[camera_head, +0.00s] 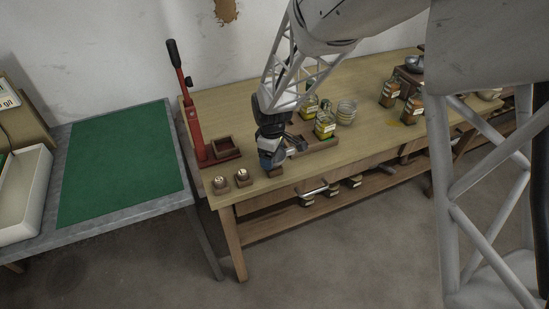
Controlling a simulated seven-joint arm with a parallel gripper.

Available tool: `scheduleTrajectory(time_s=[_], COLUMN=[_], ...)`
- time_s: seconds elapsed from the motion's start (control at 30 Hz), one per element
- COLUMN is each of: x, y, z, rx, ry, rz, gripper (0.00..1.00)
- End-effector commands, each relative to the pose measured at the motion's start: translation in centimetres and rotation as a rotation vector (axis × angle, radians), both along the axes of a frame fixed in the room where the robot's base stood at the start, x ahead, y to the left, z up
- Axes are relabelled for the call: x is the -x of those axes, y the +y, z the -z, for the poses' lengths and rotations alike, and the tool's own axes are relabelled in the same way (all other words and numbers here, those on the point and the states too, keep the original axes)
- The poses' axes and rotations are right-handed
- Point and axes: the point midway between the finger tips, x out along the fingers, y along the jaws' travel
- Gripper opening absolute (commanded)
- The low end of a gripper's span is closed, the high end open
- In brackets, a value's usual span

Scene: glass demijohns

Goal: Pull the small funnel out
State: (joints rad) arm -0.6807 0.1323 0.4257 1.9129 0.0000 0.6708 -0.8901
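I cannot make out a small funnel for certain in this view. My gripper (274,164) points down at the front left part of the wooden workbench (300,172), right over a small wooden block (275,173). The gripper and its dark wrist hide most of what is on or above that block. I cannot tell whether the fingers touch anything or how far apart they are. Two similar blocks, a middle one (243,183) and a left one (221,190), stand in a row to the left, each with a small pale rounded piece on it.
A red lever press (193,128) and an open wooden box (225,147) stand left of my gripper. Glass jars (325,127) with yellow-green contents stand close on its right. More jars (389,92) are farther right. A green mat (120,160) lies bare on the left table.

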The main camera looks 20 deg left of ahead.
Motion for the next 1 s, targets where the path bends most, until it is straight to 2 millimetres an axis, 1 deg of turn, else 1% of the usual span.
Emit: scheduleTrajectory(time_s=[1.0], x=[0.0], y=[0.0], z=[-1.1], rx=[0.0], ry=[-0.001], rz=[0.0], gripper=[0.48])
